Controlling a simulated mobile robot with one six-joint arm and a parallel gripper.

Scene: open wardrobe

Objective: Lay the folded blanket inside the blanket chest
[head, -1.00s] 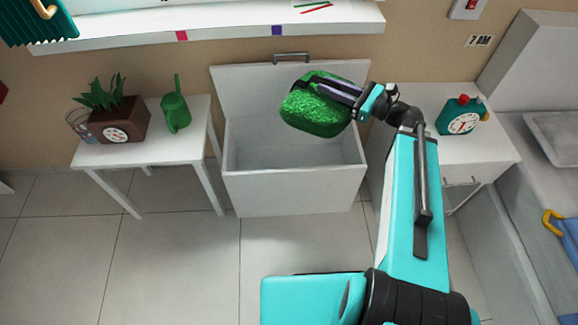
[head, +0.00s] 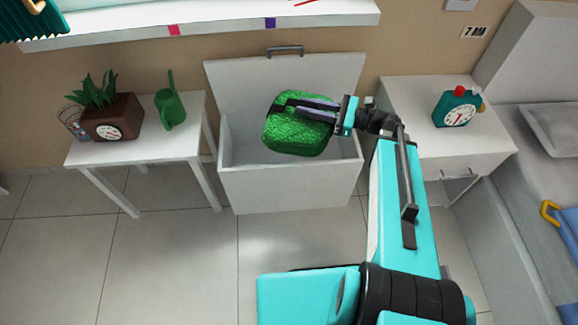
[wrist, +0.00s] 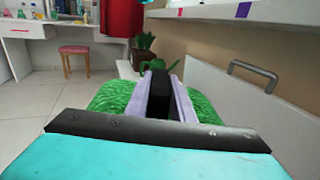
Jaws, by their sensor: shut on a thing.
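The folded blanket (head: 296,139) is green and textured, and it hangs over the opening of the blanket chest. My gripper (head: 300,108) is shut on it from above and the right. In the wrist view the blanket (wrist: 112,97) shows on both sides of my fingers (wrist: 160,97). The white blanket chest (head: 290,190) stands open against the wall, its lid (head: 235,85) raised with a grey handle at the top. The blanket hides part of the chest's inside, and I cannot tell whether it touches the chest.
A white table (head: 140,147) with a plant box (head: 113,117) and a green watering can (head: 170,106) stands left of the chest. A white nightstand (head: 400,92) with an alarm clock (head: 457,109) stands at the right, by the bed (head: 550,125). The floor in front is clear.

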